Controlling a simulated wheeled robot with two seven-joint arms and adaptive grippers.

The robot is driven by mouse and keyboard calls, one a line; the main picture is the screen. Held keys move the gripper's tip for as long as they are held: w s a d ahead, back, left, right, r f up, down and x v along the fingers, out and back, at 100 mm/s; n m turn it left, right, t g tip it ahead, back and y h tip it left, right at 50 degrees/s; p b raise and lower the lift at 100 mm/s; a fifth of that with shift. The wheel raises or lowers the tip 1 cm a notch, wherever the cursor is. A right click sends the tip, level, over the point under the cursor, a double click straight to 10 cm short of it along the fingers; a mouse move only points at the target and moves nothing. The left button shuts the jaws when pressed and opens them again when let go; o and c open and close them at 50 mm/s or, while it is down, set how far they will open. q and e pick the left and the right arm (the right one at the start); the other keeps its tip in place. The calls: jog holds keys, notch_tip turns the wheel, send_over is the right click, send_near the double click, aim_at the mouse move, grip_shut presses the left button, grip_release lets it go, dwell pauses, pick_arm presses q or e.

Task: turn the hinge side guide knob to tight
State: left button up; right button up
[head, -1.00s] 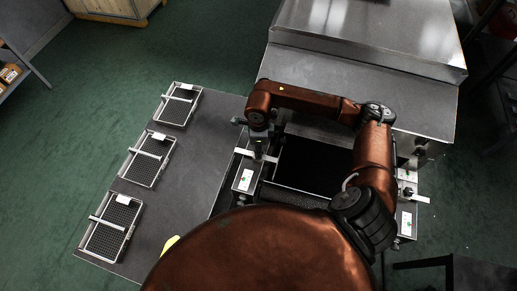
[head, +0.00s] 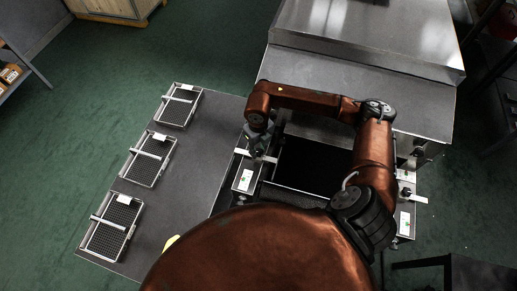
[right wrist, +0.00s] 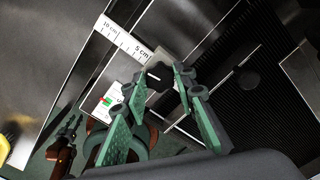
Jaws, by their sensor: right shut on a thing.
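My right gripper (head: 257,152) is over the near-left guide bracket of the dryer infeed in the head view. In the right wrist view its green fingers (right wrist: 158,78) are shut on a small dark knob (right wrist: 160,71) beside a white scale strip (right wrist: 123,38) marked in cm. A label plate (head: 243,180) with a green mark lies by the knob; it also shows in the right wrist view (right wrist: 108,102). The knob is mostly hidden by the gripper in the head view. A copper arm end with dark fingers, seemingly my left gripper (right wrist: 70,128), shows small in the right wrist view.
A second guide bracket with its own label (head: 405,221) is at the right of the dark belt (head: 312,165). A grey table (head: 203,150) at left holds several mesh trays (head: 150,158). The steel dryer hood (head: 370,35) stands behind.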

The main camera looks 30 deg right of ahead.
aim_at(259, 151)
jog(key=shift+w+d+r+m, duration=0.15)
jog(key=shift+r+m, duration=0.1)
jog(key=shift+m, duration=0.65)
jog(key=o, duration=1)
jog(key=shift+o, duration=0.8)
jog(key=shift+f, duration=0.1)
notch_tip(259, 151, up, 12)
